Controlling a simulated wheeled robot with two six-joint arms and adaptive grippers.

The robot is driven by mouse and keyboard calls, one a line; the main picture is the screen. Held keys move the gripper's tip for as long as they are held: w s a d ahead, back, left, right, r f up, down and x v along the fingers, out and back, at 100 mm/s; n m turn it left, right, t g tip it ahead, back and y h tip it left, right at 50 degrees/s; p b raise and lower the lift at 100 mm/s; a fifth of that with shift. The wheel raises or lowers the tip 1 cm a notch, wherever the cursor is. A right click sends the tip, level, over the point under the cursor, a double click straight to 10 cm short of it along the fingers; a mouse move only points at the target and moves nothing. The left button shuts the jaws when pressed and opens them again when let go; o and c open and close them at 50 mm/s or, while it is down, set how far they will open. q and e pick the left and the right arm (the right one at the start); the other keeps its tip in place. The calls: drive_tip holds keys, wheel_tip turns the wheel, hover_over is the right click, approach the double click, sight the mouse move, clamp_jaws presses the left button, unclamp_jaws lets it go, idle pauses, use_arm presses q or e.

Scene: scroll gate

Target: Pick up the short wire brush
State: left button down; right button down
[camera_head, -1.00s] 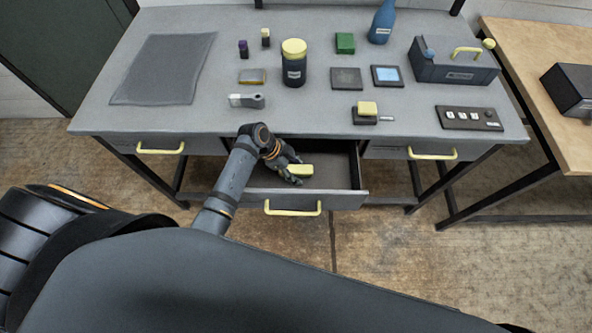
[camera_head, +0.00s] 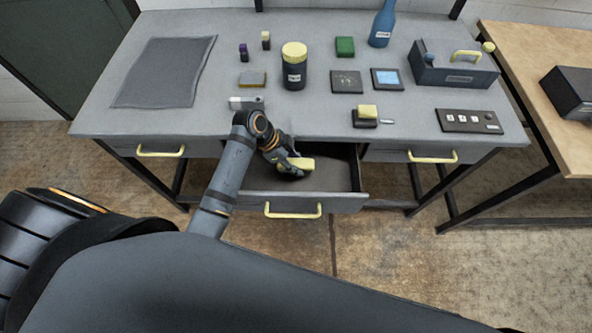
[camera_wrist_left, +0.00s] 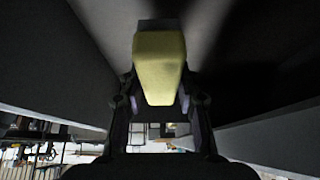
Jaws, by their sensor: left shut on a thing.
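The short wire brush, seen as a yellow block-shaped handle (camera_head: 303,163), is at my left gripper (camera_head: 292,168) over the open middle drawer (camera_head: 335,180). In the left wrist view the yellow handle (camera_wrist_left: 160,68) fills the space between the fingers of my left gripper (camera_wrist_left: 160,103), which is shut on it. A dark grey end shows beyond the yellow part there. The bristles cannot be made out. I cannot tell how far the brush is above the drawer floor. My right gripper is not in view.
The drawer's front with its yellow handle (camera_head: 293,210) and the grey bench top (camera_head: 220,120) lie close around the gripper. On the bench stand a black jar with a yellow lid (camera_head: 294,70), a yellow-topped block (camera_head: 366,113), a toolbox (camera_head: 455,65) and a blue bottle (camera_head: 382,22).

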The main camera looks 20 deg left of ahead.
sight(296, 162)
use_arm(q)
wheel_tip(296, 162, up, 12)
drive_tip(key=shift+r, duration=0.25)
